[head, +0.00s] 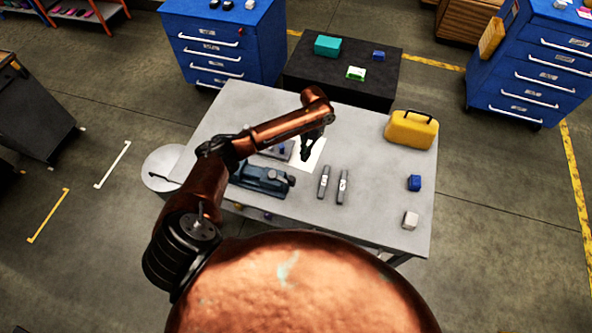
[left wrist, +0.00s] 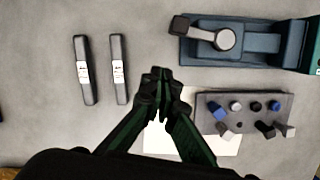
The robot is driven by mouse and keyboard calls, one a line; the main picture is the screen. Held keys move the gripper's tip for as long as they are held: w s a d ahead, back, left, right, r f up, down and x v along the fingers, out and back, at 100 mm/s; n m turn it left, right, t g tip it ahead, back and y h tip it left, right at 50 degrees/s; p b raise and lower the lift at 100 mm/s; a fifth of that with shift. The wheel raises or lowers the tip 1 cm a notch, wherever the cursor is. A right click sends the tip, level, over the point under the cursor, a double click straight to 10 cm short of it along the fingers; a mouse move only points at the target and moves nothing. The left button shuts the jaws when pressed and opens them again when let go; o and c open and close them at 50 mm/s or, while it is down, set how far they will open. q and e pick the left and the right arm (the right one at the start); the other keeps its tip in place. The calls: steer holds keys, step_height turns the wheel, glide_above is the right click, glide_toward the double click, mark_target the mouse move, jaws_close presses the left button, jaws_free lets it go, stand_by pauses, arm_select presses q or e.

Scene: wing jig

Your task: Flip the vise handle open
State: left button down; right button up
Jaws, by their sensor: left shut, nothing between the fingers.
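The blue-grey vise (head: 257,180) lies on the grey table, left of the middle. In the left wrist view the vise (left wrist: 260,52) is at the upper right. Its handle (left wrist: 206,34) is a short grey lever with a dark knob at its left end and a round hub on the vise top. My left gripper (head: 306,155) is over the table, to the right of the vise and farther back. In the left wrist view my left gripper (left wrist: 159,76) is shut and empty, apart from the handle. My arm partly covers the vise in the head view. My right gripper is not in view.
Two dark bars with white labels (left wrist: 84,72) lie beside the vise. A grey block with several pegs (left wrist: 226,127) and a white sheet (left wrist: 152,138) are near the gripper.

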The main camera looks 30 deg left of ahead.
arm_select(q)
steer(key=shift+n, duration=0.5)
steer(key=r, duration=0.1)
steer(key=w+a+r, duration=0.1)
steer(key=a+r, duration=0.1)
steer(key=shift+w+r, duration=0.2)
steer(key=shift+w, duration=0.2)
steer(key=shift+d+f, duration=0.1)
steer(key=s+f+p, duration=0.4)
steer(key=s+f, duration=0.2)
steer(key=f, duration=0.3)
steer(key=shift+s+d+f, duration=0.2)
steer(key=shift+s+f, duration=0.05)
steer(key=shift+f, duration=0.05)
steer(key=shift+w, duration=0.1)
